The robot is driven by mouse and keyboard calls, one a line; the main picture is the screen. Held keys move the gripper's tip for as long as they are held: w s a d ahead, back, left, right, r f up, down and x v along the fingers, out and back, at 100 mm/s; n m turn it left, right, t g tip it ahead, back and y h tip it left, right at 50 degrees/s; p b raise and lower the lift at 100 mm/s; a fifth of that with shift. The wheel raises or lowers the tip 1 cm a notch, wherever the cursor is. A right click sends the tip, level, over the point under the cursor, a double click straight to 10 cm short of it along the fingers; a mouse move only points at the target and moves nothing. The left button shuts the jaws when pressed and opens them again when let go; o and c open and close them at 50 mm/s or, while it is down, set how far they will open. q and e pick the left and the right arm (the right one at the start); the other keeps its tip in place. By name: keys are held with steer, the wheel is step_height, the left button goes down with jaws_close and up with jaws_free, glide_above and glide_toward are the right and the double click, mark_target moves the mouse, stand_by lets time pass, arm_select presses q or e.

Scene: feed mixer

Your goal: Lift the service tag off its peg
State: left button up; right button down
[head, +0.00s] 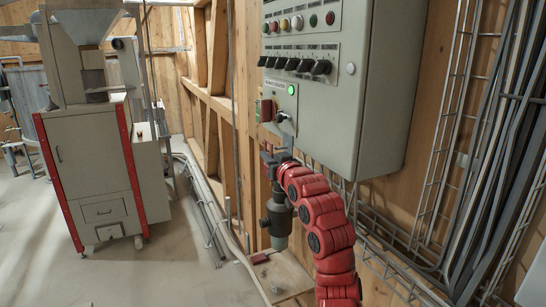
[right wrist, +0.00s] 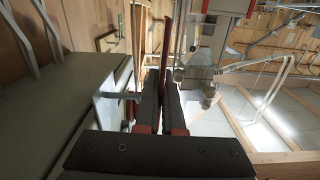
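The service tag (head: 267,110) is a small red plate beside the left edge of the grey control cabinet (head: 345,85). In the right wrist view the tag (right wrist: 166,45) shows edge-on as a thin red strip. It stands between the two dark fingers of my right gripper (right wrist: 163,85) and sticks out past their tips. The fingers are close together and look shut on the strip. In the head view my right gripper (head: 280,142) is just below the tag, pointing up. I cannot make out the peg, nor whether the tag still hangs on it. My left gripper is out of view.
The cabinet front has coloured buttons, a row of black knobs (head: 306,65), a lit green lamp (head: 291,89) and a black switch (head: 282,117) close to my gripper. Wooden studs stand behind. Cable trays (head: 450,150) run at right. The floor at left is open before a machine (head: 90,165).

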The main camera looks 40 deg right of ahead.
steer(key=shift+w+a+f+b, duration=0.1)
steer(key=shift+w+a+b, duration=0.2)
steer(key=shift+a, duration=0.6)
steer(key=shift+w+a+r+b, duration=0.1)
steer(key=shift+w+a+b, duration=0.2)
steer(key=shift+a, duration=0.55)
steer(key=shift+w+a+f+b, duration=0.1)
steer(key=shift+w+a+b, duration=0.2)
steer(key=shift+a, duration=0.6)
